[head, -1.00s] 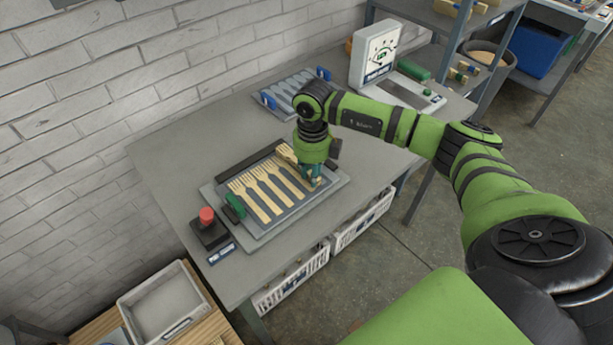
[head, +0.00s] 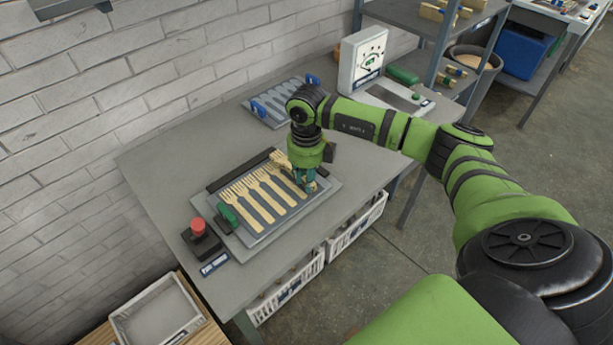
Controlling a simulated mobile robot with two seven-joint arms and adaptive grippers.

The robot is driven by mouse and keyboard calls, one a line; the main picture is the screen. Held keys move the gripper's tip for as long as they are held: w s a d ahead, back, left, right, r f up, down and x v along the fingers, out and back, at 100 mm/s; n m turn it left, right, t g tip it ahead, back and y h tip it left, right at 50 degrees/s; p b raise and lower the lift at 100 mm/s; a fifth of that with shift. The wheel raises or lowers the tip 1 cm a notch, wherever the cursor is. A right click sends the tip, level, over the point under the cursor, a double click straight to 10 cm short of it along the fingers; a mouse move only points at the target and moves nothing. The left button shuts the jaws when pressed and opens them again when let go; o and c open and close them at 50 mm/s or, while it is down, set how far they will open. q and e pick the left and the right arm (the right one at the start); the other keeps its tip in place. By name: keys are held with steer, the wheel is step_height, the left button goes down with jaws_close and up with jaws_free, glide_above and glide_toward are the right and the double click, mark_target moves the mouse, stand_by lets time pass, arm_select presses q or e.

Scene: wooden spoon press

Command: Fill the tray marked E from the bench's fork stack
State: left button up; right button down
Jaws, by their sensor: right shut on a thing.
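Several pale wooden forks (head: 257,200) lie side by side, in a slanted row, on a flat grey tray (head: 262,240) on the bench. My right gripper (head: 306,184) points down at the right end of this row. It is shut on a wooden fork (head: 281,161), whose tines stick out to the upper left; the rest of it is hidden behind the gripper. I cannot tell whether this fork touches the tray. I can read no letter E on any tray. My left gripper is not in view.
A red push button (head: 198,226) on a dark box stands at the bench's front left corner. A rack with blue ends (head: 275,102) and a white dial scale (head: 361,57) stand farther back. White crates (head: 287,293) sit under the bench.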

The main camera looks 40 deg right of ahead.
steer(key=shift+r+p, duration=1.7)
steer(key=shift+r, duration=0.85)
